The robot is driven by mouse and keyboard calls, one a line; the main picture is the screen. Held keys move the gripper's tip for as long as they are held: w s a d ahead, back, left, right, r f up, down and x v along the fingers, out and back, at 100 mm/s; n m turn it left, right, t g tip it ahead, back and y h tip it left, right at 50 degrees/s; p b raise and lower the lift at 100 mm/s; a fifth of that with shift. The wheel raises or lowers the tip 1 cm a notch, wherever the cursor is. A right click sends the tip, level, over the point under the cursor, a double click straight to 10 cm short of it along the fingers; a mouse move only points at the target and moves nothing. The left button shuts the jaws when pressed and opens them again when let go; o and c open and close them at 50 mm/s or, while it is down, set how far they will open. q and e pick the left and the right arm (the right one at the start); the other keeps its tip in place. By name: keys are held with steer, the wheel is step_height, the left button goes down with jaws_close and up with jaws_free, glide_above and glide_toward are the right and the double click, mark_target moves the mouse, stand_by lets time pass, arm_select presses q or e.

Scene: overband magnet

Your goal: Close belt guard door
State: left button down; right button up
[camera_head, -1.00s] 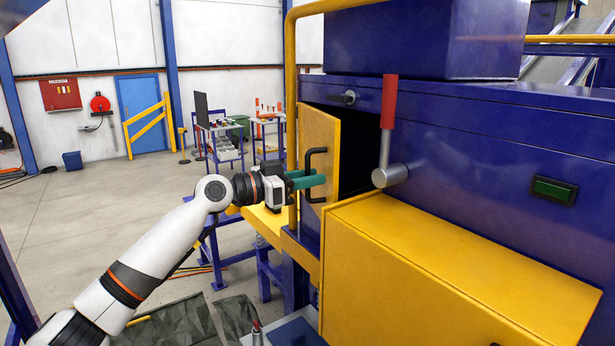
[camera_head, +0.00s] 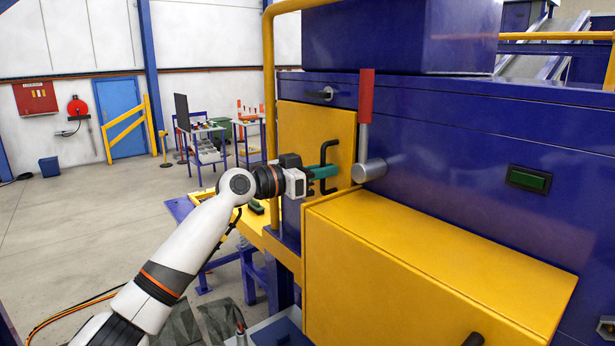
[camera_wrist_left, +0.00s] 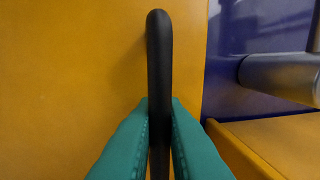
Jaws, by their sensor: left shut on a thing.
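The yellow belt guard door (camera_head: 305,130) lies about flush against the front of the blue machine housing, and no dark opening shows beside it. It also fills the left of the left wrist view (camera_wrist_left: 70,70). Its black handle (camera_head: 325,160) stands upright near the door's right edge. My left gripper (camera_head: 324,172) is shut on this handle; in the left wrist view its green fingers (camera_wrist_left: 159,130) press on both sides of the black bar (camera_wrist_left: 159,50). My right gripper is not in view.
A red-handled lever (camera_head: 366,95) on a grey cylinder (camera_head: 369,170) stands just right of the door. A yellow box guard (camera_head: 420,260) juts out below right. A yellow rail (camera_head: 269,80) rises at the left. Open floor (camera_head: 100,210) lies left of my arm.

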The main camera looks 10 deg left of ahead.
arm_select(q)
steer(key=c, duration=1.6)
jaws_free()
steer(key=shift+s+a, duration=0.15)
steer(key=shift+a, duration=0.1)
steer(key=b+v, duration=0.5)
steer(key=v, duration=0.7)
steer(key=shift+r, duration=0.1)
